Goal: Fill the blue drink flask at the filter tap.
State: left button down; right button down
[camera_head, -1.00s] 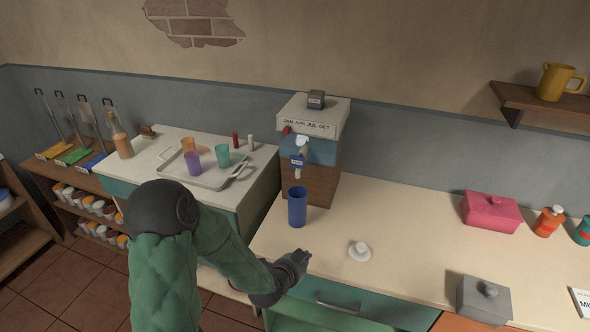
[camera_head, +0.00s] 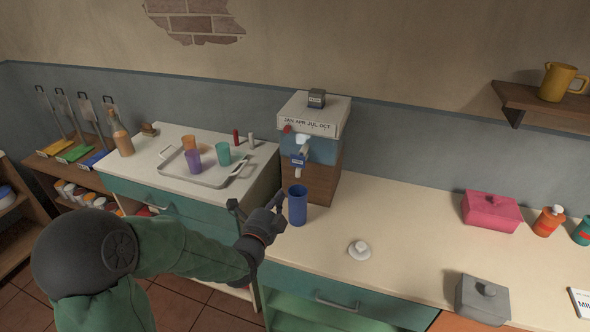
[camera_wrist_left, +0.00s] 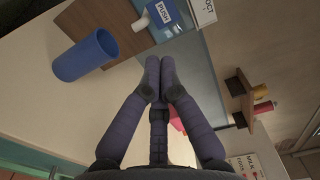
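The blue flask (camera_head: 297,206) stands upright and open-topped on the counter in front of the wooden filter unit (camera_head: 322,182). The tap's white spout (camera_head: 298,172) with a blue tag (camera_head: 298,160) is above it in the picture; I cannot tell whether it is directly over the mouth. In the left wrist view the flask (camera_wrist_left: 86,55) lies left of the fingers (camera_wrist_left: 160,65), and the tag reads PUSH (camera_wrist_left: 162,14). My right gripper is out of view.
A white knobbed lid (camera_head: 360,250) lies on the counter right of the flask. A grey box (camera_head: 483,298) and a pink box (camera_head: 491,211) are further right. A tray (camera_head: 215,180) with cups is on the left counter.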

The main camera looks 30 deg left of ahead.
aim_at(298, 164)
pick_arm(q)
jog(key=shift+w, duration=0.1)
jog(key=b+x, duration=0.1)
jog(key=x, duration=1.2)
jog(key=shift+b, duration=0.3)
jog(key=shift+w, duration=0.4)
